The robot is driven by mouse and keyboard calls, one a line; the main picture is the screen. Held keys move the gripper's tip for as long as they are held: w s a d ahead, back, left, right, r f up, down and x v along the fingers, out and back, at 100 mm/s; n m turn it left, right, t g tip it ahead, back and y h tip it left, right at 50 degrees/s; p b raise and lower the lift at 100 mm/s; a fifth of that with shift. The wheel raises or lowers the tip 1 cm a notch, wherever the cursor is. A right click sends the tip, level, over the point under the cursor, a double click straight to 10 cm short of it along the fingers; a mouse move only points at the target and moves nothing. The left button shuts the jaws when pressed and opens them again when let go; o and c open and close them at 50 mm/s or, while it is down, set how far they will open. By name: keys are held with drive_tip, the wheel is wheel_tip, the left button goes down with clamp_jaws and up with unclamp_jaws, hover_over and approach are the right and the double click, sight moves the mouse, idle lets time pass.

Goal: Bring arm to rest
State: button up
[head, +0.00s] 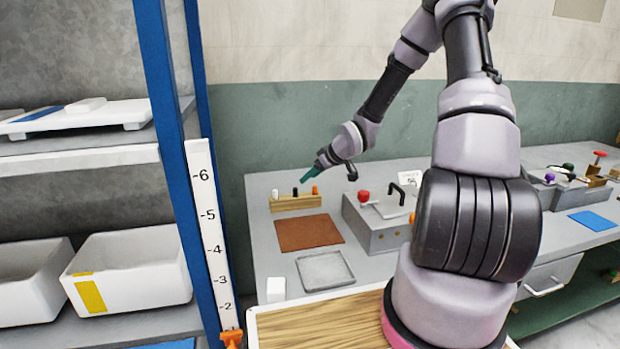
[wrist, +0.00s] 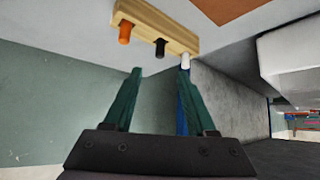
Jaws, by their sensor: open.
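My gripper (head: 312,173) is at the end of my raised arm, above the back left part of the grey table (head: 290,265). In the wrist view its two green fingers (wrist: 160,75) are apart with nothing between them. A wooden block (head: 297,203) holding a white, a black and an orange peg stands below and near the gripper. The same block (wrist: 157,22) shows just beyond the fingertips in the wrist view, with its pegs standing out of it. I cannot tell from these views how far the fingertips are from the pegs.
A brown mat (head: 308,232) and a grey tray (head: 325,271) lie in front of the block. A grey press box (head: 378,228) with a red knob and black handle stands to the right. A blue shelf post (head: 165,150) rises at the left, beside white bins (head: 130,268).

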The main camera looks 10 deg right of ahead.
drive_tip(key=s+d+r+m+h, duration=0.3)
drive_tip(key=s+r, duration=0.3)
drive_tip(key=r, duration=0.4)
drive_tip(key=s+d+r+m+h, duration=0.2)
drive_tip(key=s+r, duration=0.4)
drive_tip(key=r, duration=0.4)
drive_tip(key=s+a+r+m, duration=0.1)
drive_tip(key=s+r+m, duration=0.1)
drive_tip(key=s+r, duration=0.2)
drive_tip(key=s+a+r+m+y, duration=0.1)
drive_tip(key=s+r+m, duration=0.1)
drive_tip(key=s, duration=0.7)
drive_tip(key=s+a+r+m+y, duration=0.1)
drive_tip(key=s+r+m, duration=0.1)
drive_tip(key=s+r, duration=0.3)
drive_tip(key=s, duration=0.2)
drive_tip(key=shift+s+a+r, duration=0.25)
drive_tip(key=shift+s+r, duration=0.1)
